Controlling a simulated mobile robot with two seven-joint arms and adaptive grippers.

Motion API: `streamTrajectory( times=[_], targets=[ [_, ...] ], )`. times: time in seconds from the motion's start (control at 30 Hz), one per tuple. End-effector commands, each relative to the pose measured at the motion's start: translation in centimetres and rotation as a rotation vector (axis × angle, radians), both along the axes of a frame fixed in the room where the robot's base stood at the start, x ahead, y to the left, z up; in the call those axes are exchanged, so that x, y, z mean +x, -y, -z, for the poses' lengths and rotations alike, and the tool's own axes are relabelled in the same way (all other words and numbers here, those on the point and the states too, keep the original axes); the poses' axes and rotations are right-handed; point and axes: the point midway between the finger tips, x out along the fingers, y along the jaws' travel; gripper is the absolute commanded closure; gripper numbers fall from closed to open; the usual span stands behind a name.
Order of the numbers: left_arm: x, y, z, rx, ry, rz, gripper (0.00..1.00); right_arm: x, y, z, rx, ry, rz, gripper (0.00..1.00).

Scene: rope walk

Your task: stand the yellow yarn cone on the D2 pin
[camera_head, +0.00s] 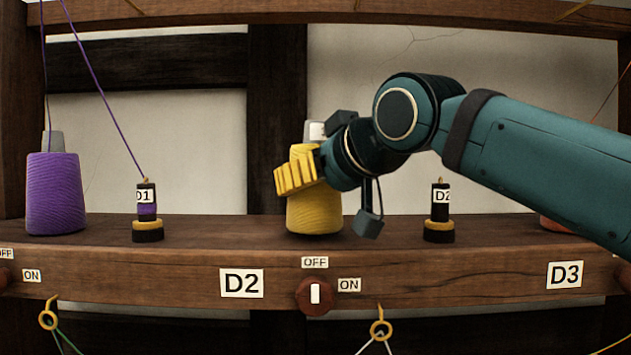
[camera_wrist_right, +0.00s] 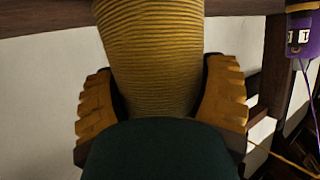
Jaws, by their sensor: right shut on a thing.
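The yellow yarn cone (camera_head: 314,218) is upright on the shelf beam, above and right of the D2 plate (camera_head: 241,283). Its base appears level with the beam top, and a pale tip shows above it. My right gripper (camera_head: 297,176) is shut on the cone's upper part. In the right wrist view, the ribbed yellow fingers flank the cone (camera_wrist_right: 155,55) on both sides. The D2 pin is hidden, so I cannot tell whether the cone is fully down on it. My left gripper is in neither view.
A purple cone (camera_head: 55,195) stands at the left. Small D1 (camera_head: 147,210) and D2 (camera_head: 440,211) posts flank the yellow cone. The D2 knob (camera_head: 316,296) has its white mark toward OFF. A purple strand runs to the D1 post. Yellow rings hang below the beam.

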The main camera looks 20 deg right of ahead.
Motion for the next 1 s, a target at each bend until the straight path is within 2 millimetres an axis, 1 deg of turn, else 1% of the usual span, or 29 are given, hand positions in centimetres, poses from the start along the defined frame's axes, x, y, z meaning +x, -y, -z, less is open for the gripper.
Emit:
streamTrajectory(
  times=[0.43, 0.47, 0.5, 0.83, 1.0],
  targets=[
    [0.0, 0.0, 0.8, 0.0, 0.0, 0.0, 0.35, 0.0, 0.0, 0.8, 0.0, 0.001, 0.0, 0.69],
    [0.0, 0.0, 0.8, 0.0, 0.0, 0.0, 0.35, 0.0, 0.0, 0.8, 0.0, 0.001, 0.0, 0.16],
    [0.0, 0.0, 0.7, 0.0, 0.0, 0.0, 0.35, 0.0, 0.0, 0.8, 0.0, 0.001, 0.0, 0.08],
    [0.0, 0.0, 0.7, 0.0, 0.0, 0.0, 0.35, -0.1, 0.0, 0.8, 0.0, 0.0, 0.0, 0.08],
    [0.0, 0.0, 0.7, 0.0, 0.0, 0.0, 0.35, -1.0, 0.3, 0.3, 0.001, 0.001, 0.0, 0.08]
  ],
)
